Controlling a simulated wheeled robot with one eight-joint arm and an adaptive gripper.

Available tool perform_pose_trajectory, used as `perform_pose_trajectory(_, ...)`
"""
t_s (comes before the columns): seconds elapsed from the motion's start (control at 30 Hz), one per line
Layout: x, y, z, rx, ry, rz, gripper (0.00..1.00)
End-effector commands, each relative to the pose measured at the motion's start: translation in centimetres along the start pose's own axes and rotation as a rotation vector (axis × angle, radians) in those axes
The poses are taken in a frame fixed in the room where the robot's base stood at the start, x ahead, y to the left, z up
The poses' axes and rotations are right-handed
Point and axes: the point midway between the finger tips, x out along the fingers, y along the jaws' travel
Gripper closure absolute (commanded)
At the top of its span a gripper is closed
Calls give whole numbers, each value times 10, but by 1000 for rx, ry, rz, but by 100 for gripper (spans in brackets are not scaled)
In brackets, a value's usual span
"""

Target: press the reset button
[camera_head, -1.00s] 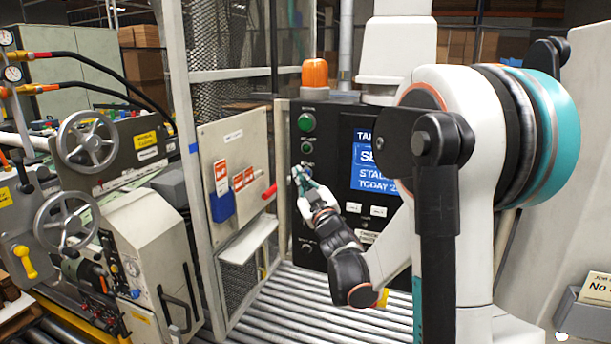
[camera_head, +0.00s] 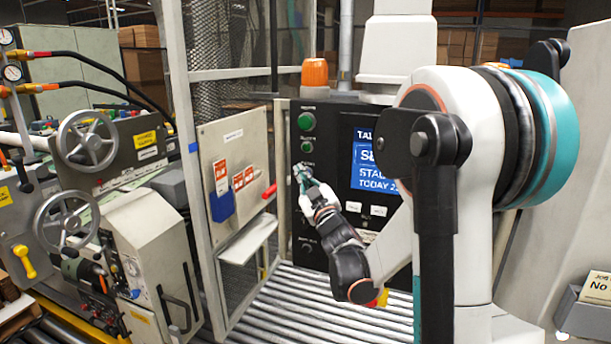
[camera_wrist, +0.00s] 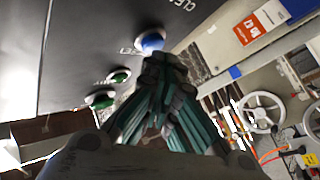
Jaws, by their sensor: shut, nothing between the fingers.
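A blue button (camera_wrist: 151,41) sits on the black control panel (camera_head: 335,125), just beyond my fingertips in the wrist view. A label beside it is partly readable and I take it to be the reset button. My gripper (camera_wrist: 163,68) is shut and empty, its tips overlapping the button's near edge. I cannot tell whether they touch it. In the head view my gripper (camera_head: 302,176) is at the panel's left side, below two green buttons (camera_head: 306,121), and it hides the blue button.
A blue screen (camera_head: 374,165) is on the panel to the right, and an orange beacon (camera_head: 315,74) stands on top. A panel with tags and a red handle (camera_head: 269,191) is close on the left. A roller conveyor (camera_head: 290,300) runs below.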

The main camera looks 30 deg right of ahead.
Motion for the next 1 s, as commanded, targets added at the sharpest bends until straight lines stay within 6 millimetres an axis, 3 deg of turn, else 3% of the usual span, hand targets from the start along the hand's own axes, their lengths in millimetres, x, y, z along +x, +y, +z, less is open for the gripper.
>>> perform_pose_trajectory(1.0,5,4,4,0,0,0,100)
